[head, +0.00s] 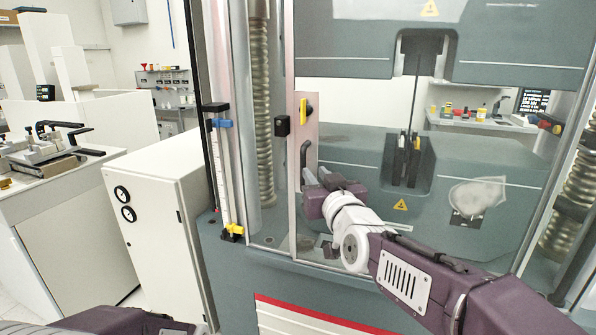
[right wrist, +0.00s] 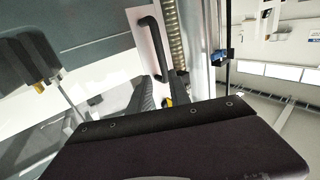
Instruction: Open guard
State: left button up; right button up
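The clear guard (head: 350,110) stands in front of the grey testing machine and looks closed. Its black bar handle (head: 306,160) is on a pale strip at the guard's left edge. The handle also shows in the right wrist view (right wrist: 152,45). My right gripper (head: 311,179) is just below and beside the handle. In the right wrist view its two fingers (right wrist: 162,88) are apart, with the handle's lower end between or just beyond them; contact cannot be told. My left gripper (head: 172,329) shows only partly at the bottom edge; its fingers are not clear.
Specimen grips (head: 408,160) stand inside the machine behind the guard. A column scale (head: 225,175) with blue and yellow stops is left of the guard. A white cabinet (head: 160,200) stands farther left, beside a bench (head: 60,235) with a clamp device.

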aim_at(304, 164)
jog(key=p+x, duration=0.1)
jog(key=x, duration=0.7)
jog(key=shift+a+f, duration=0.15)
jog(key=shift+w+a, duration=0.3)
jog(key=shift+w, duration=0.1)
grip_shut()
dwell(0.7)
